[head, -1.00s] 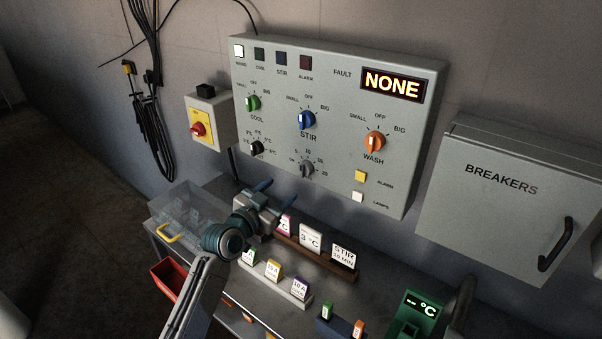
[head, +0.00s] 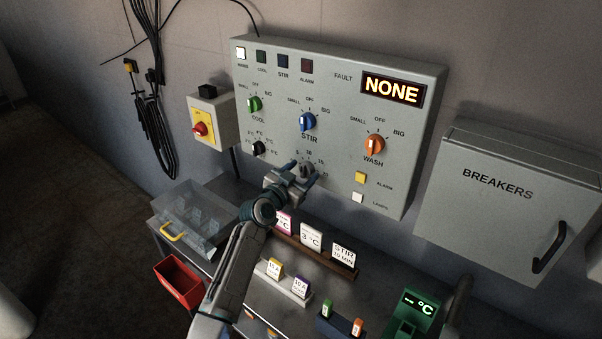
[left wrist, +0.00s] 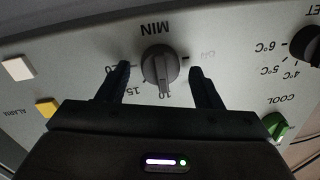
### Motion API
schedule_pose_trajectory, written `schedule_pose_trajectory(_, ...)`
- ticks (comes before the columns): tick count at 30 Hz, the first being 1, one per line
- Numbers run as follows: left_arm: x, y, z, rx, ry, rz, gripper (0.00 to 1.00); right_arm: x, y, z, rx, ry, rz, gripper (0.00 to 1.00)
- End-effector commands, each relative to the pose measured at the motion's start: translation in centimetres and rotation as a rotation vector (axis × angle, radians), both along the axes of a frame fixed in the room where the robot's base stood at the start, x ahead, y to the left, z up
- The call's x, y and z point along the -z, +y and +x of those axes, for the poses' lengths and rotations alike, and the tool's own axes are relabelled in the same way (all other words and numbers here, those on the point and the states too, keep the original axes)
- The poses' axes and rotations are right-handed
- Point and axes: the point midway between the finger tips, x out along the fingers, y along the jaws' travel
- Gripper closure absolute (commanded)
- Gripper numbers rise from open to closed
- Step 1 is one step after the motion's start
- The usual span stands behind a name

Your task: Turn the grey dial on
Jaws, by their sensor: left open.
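The grey dial (head: 306,170) is on the lower middle of the control panel, below the blue STIR knob (head: 307,122). In the left wrist view the grey dial (left wrist: 159,66) shows upside down under the word MIN, its grip bar pointing near the 10 mark. My left gripper (head: 300,176) is open right at the dial, with one finger on each side. In the left wrist view a gap shows between each finger and the dial. My right gripper is not in view.
A black knob (head: 258,148) is left of the dial and an orange WASH knob (head: 375,145) is up to its right. A card rack (head: 318,258) stands below on the bench. A clear box (head: 190,220) is at left, and a BREAKERS cabinet (head: 510,215) at right.

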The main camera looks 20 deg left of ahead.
Motion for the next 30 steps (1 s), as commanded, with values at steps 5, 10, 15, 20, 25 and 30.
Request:
schedule_pose_trajectory(5, -0.01, 0.02, -0.03, 0.0, 0.0, 0.0, 0.6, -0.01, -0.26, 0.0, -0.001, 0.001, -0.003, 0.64)
schedule_pose_trajectory(10, -0.01, 0.02, -0.03, 0.0, 0.0, 0.0, 0.85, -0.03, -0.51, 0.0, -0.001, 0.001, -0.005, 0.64)
schedule_pose_trajectory(15, -0.03, 0.02, -0.04, 0.0, 0.003, -0.008, 0.85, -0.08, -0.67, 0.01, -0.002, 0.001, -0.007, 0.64)
schedule_pose_trajectory(20, -0.08, 0.05, -0.03, -0.001, 0.018, -0.051, 0.85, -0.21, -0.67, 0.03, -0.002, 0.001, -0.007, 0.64)
schedule_pose_trajectory(25, -0.14, 0.1, -0.01, -0.001, 0.052, -0.144, 0.85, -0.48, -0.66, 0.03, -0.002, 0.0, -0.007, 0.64)
schedule_pose_trajectory(30, -0.21, 0.16, 0.01, 0.0, 0.102, -0.28, 0.85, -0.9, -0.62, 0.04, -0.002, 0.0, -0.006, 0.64)
